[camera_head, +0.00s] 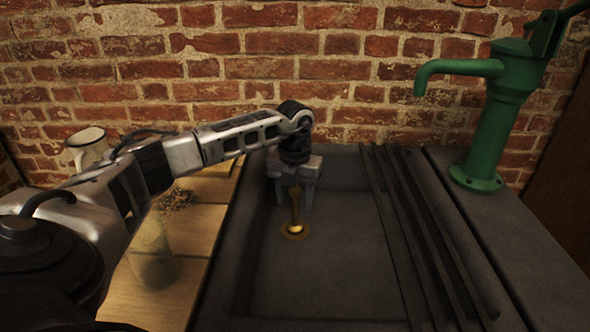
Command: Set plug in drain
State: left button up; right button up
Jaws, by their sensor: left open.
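A brass plug (295,208) with an upright stem stands at the round brass drain (295,235) in the floor of the dark stone sink (340,270). I cannot tell whether the plug is seated in the drain or just above it. My left gripper (294,199) points down over the sink. Its jaws are open, with the top of the stem between or just behind its fingers; contact is not clear. My right gripper is out of view.
A green hand pump (492,120) stands on the ledge at right, beside the ribbed drainboard (425,230). On the wooden counter (205,220) at left are a white mug (88,148), a small dark heap (177,199) and a clear jar (150,258). A brick wall closes the back.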

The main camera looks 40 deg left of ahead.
pick_arm(q)
notch_tip(320, 180, up, 15)
jog(key=shift+p, duration=0.4)
jog(key=shift+r, duration=0.15)
